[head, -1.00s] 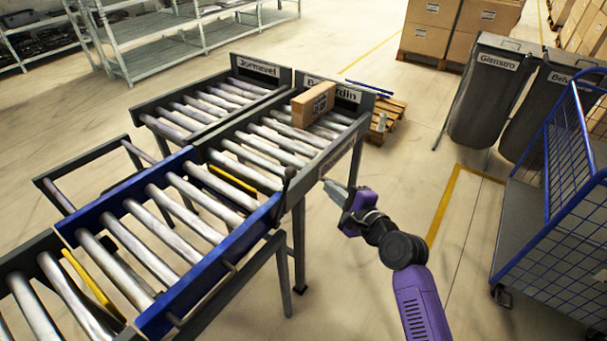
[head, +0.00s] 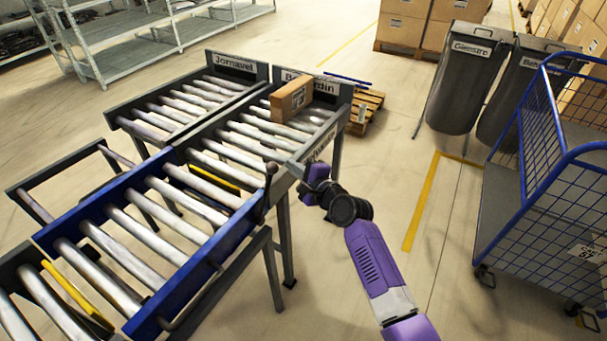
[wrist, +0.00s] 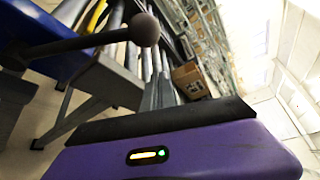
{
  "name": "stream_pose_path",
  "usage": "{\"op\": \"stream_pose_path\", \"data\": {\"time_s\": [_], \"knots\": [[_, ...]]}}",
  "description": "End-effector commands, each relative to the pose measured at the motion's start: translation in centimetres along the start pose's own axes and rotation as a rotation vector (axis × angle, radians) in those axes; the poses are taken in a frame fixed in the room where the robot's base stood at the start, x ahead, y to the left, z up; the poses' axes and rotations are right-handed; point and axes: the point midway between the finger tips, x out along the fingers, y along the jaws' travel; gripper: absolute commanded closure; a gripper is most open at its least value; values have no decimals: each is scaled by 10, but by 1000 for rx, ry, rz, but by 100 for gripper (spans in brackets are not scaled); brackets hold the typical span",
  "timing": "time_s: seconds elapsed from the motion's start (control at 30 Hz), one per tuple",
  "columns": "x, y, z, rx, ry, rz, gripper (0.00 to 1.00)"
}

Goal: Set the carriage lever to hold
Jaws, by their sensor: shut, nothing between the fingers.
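The carriage (head: 205,262) is a blue-framed roller section, in line with the right-hand lane. Its lever (head: 267,190) is a dark rod with a round knob, standing nearly upright at the carriage's far right corner. In the wrist view the lever's rod (wrist: 75,44) comes in from the left and ends in the knob (wrist: 145,29). My purple gripper (head: 297,168) is just right of the lever, its grey fingers (wrist: 168,88) shut and empty. The knob shows apart from the fingers in the wrist view. Any lever position marks cannot be read.
Two roller lanes lie beyond the carriage, labelled Jornavel (head: 236,63) and a partly hidden name (head: 312,83). A cardboard box (head: 291,99) sits on the right lane. A blue cage trolley (head: 528,215) and grey bins (head: 467,80) stand right. Floor between is clear.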

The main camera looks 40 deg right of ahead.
Motion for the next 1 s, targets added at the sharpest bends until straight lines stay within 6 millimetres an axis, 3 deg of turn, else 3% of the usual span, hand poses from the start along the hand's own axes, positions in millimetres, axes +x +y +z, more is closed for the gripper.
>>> {"op": "stream_pose_path", "data": {"time_s": [0.1,0.3,1.0], "knots": [[-10,-2,22,0,-3,3,100],[-15,-1,36,1,-1,2,100],[-20,-1,47,-46,-2,-24,100]]}}
